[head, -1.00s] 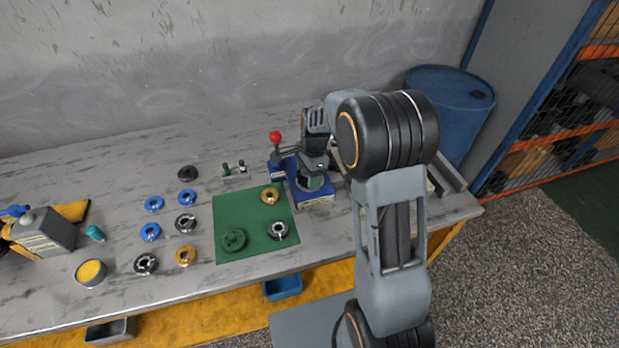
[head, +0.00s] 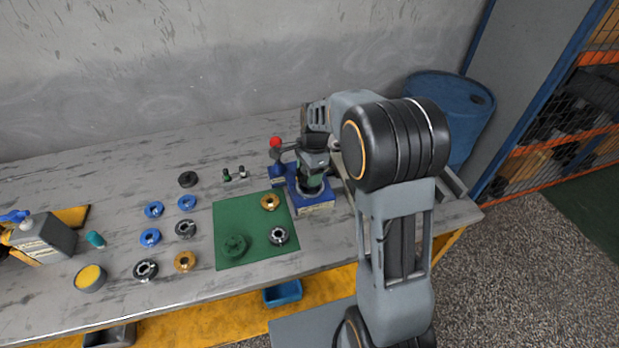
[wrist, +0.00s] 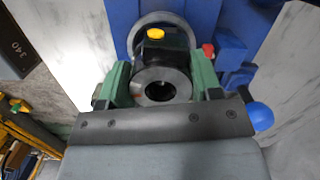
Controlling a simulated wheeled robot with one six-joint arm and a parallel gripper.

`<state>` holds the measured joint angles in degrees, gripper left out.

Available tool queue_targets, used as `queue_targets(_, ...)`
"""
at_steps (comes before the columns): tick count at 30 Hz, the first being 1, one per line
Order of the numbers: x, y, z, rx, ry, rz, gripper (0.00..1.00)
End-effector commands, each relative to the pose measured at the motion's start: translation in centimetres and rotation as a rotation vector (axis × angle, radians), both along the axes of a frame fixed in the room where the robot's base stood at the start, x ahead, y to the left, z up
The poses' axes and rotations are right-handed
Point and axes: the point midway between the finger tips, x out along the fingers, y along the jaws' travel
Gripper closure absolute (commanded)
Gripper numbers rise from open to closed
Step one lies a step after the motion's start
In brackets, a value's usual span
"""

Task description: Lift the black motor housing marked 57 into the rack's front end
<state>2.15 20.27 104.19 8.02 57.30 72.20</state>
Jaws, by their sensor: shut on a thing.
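My gripper (wrist: 160,90) has green fingers, which are shut on a black motor housing (wrist: 178,50) with a round metal bore and a yellow plug. No number 57 is readable on it. In the head view my gripper (head: 311,181) is over the blue fixture (head: 318,206) on the bench, and the housing is mostly hidden between the fingers. The fixture's round ring (wrist: 140,23) shows just beyond the housing in the wrist view; whether they touch is unclear. The rack cannot be made out surely; grey rails (head: 453,183) at the bench's right end are partly behind my arm.
A lever with a red knob (head: 276,142) stands beside the fixture. A green mat (head: 226,213) with several ring parts lies to its left, with more rings beyond. A dark block (wrist: 17,48) shows at the wrist view's left.

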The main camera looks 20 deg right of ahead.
Motion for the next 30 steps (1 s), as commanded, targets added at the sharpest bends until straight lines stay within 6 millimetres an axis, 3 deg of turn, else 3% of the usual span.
queue_targets(10,-5.1,0.0,6.2,-0.001,-0.006,0.001,0.85)
queue_targets(21,-11.7,-0.1,8.8,0.000,-0.003,0.001,0.85)
queue_targets(30,-13.7,-0.1,9.7,0.000,0.000,0.000,0.85)
